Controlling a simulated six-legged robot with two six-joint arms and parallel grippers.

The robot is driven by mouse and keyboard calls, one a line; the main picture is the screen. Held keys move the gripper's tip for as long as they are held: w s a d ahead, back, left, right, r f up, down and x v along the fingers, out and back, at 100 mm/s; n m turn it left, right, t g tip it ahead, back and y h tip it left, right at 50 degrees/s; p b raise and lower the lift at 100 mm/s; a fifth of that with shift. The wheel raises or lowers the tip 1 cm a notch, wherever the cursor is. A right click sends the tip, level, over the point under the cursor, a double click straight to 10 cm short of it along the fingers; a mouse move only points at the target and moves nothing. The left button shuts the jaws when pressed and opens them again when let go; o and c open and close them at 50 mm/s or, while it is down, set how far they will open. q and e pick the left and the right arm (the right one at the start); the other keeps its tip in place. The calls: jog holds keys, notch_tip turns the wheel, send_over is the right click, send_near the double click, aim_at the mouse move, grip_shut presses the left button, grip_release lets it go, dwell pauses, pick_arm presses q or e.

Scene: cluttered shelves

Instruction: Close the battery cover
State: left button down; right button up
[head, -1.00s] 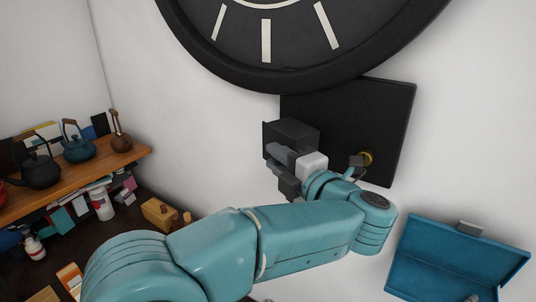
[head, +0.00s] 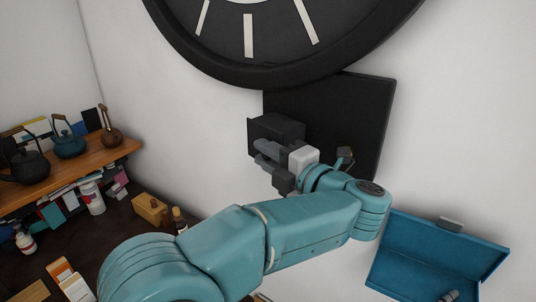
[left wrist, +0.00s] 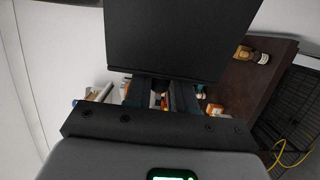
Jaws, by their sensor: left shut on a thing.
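A black box-shaped compartment (head: 280,129) sticks out from the dark panel (head: 350,115) on the wall below the big clock (head: 290,75). A thin black flap, seemingly the battery cover (head: 251,137), stands out at its left side. My left gripper (head: 268,157) is at the lower edge of this flap, shut on it; the exact contact is too dark to make out. In the left wrist view a flat black plate (left wrist: 178,38), seemingly the cover, stands at my dark fingertips (left wrist: 160,92). My right gripper is not in view.
A blue open case (head: 440,255) is on the right. A wooden shelf (head: 75,165) with kettles is on the left, above a dark surface with bottles and boxes. The white wall around the panel is clear.

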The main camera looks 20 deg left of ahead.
pick_arm(q)
jog(key=c, duration=1.1)
grip_release()
jog(key=shift+a, duration=0.1)
jog(key=shift+s+d, duration=0.15)
jog(key=shift+d, duration=0.25)
jog(key=shift+b+v, duration=1.15)
jog(key=shift+v, duration=2.2)
